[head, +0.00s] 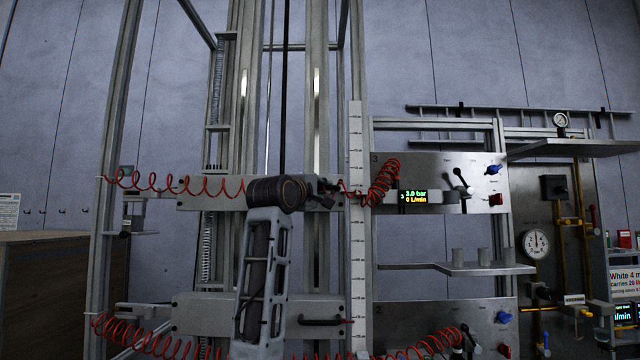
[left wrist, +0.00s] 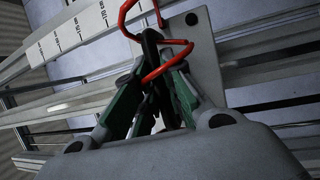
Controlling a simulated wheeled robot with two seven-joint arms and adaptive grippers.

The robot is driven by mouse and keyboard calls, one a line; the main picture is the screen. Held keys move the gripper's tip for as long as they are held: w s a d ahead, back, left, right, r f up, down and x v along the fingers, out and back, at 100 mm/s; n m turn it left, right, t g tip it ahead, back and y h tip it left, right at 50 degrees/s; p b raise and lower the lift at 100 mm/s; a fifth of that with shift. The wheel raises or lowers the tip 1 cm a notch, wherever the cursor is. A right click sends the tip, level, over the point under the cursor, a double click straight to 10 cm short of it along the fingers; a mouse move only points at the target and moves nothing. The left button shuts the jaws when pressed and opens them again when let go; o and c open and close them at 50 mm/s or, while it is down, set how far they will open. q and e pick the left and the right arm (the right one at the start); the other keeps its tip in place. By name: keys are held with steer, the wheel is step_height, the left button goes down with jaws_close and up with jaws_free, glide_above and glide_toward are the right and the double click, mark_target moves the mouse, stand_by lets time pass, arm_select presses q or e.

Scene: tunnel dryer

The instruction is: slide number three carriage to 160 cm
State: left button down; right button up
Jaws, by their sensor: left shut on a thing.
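The upper carriage (head: 212,196) is a grey plate across the vertical rails in the head view. It is level with the panel marked 3 (head: 435,165). My left gripper (head: 328,190) is at the right end of this carriage. In the left wrist view, its fingers (left wrist: 157,85) are shut around a black handle (left wrist: 151,42) in front of the carriage plate (left wrist: 205,50). The arm and fingers hide most of the handle. A white vertical scale (head: 356,240) stands just right of the carriage; its figures are too small to read here. My right gripper is out of view.
A lower carriage (head: 195,315) with a black handle (head: 320,321) sits below. Red coiled hoses (head: 160,184) hang on both sides of the upper carriage. A shelf (head: 460,268) with several grey cylinders juts out at right. A display (head: 413,197) reads 3.0 bar, 0 L/min.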

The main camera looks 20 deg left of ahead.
arm_select(q)
steer(key=f, duration=0.1)
steer(key=f+b, duration=0.1)
steer(key=f, duration=0.2)
steer(key=shift+w+d+f, duration=0.15)
steer(key=shift+w, duration=0.1)
steer(key=c, duration=1.5)
jaws_free()
steer(key=shift+s, duration=0.25)
steer(key=shift+c, duration=0.2)
steer(key=shift+o, duration=0.3)
steer(key=shift+r, duration=0.25)
steer(key=v, duration=1.2)
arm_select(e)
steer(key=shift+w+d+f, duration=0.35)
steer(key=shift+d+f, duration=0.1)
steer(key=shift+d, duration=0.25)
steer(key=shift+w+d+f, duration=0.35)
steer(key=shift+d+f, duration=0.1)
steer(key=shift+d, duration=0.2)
arm_select(q)
steer(key=shift+w+f, duration=0.1)
